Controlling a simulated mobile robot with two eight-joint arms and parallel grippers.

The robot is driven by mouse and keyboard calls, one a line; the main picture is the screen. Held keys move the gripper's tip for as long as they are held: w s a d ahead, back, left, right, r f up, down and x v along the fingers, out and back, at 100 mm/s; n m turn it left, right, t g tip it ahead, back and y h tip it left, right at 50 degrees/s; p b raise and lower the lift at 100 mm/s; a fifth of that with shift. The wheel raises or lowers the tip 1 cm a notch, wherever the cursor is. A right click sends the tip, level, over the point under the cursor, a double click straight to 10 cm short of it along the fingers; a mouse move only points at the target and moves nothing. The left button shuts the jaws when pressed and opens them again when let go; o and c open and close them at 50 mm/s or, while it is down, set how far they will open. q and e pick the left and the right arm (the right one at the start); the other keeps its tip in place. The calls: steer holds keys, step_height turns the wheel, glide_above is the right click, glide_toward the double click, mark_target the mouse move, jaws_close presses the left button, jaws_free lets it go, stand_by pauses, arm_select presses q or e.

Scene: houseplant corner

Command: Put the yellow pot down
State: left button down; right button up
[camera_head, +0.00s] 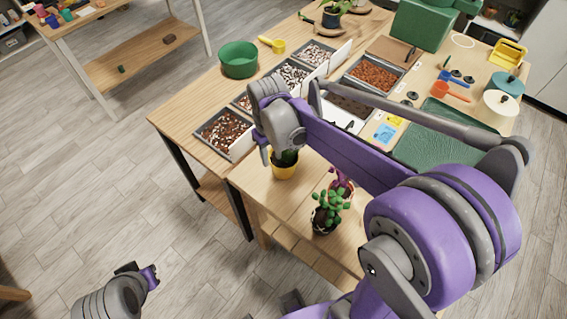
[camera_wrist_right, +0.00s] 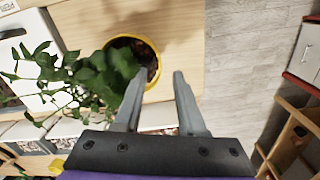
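The yellow pot (camera_head: 284,172), with a leafy green plant, is upright and appears to stand on the light wooden table, below my right gripper (camera_head: 267,150). In the right wrist view, the yellow pot (camera_wrist_right: 150,47) shows its round rim and dark soil, and leaves spread to the left. My right gripper (camera_wrist_right: 159,72) has its fingers apart. One finger overlaps the pot's opening and the other is outside the rim, with a visible gap to it. My left gripper (camera_head: 146,274) is low over the floor at the left, away from the table; its finger gap is unclear.
A green succulent pot (camera_head: 325,219) and a purple-pink plant (camera_head: 342,184) stand right of the yellow pot. Trays of pebbles (camera_head: 225,131) and soil (camera_head: 375,74) lie behind, with a green bowl (camera_head: 239,60). My right arm hides part of the table.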

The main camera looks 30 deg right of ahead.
step_height(320, 180, down, 2)
steer(key=shift+f, duration=0.15)
jaws_close()
stand_by(1.4)
